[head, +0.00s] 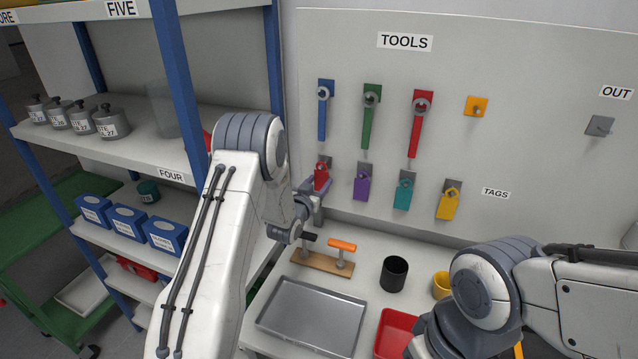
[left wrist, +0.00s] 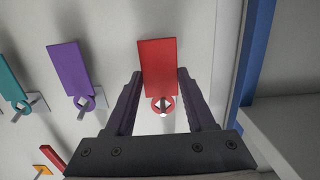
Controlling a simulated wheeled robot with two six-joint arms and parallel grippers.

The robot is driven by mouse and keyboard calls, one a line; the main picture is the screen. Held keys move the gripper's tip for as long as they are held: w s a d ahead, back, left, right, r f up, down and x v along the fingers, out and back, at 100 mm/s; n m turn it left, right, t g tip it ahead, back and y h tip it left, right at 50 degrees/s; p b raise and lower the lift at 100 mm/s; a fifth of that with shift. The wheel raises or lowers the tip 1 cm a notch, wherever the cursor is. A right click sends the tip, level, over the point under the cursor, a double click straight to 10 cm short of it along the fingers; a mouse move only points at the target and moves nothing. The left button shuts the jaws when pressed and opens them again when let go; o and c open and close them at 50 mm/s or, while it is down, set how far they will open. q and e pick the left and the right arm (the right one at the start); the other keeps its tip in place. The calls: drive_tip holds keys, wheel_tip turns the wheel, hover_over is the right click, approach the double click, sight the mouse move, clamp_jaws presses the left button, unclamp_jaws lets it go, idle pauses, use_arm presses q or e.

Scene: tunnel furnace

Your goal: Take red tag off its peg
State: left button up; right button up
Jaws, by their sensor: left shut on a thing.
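The red tag (head: 321,178) is at the left end of the tag row on the tool board, in front of its grey peg plate. My left gripper (head: 313,192) reaches it from the left and below. In the left wrist view the red tag (left wrist: 158,66) stands between the two dark fingers, which are shut on its side edges. The tag's ring shows a light peg end inside its hole, so the ring appears to be around the peg. My right arm is at the lower right of the head view; its gripper is not seen.
Purple (head: 362,183), teal (head: 403,194) and yellow (head: 447,205) tags hang to the right. Blue, green and red wrenches hang above. A blue-posted shelf stands left.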

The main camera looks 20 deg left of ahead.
use_arm(q)
drive_tip(key=shift+s+a+r, duration=0.1)
drive_tip(key=shift+s+r, duration=0.05)
drive_tip(key=shift+s, duration=0.55)
drive_tip(key=shift+s+r, duration=0.15)
drive_tip(key=shift+s, duration=0.5)
drive_tip(key=s+b, duration=0.1)
drive_tip(key=s, duration=0.6)
drive_tip(key=shift+b, duration=0.4)
drive_tip(key=shift+a, duration=0.1)
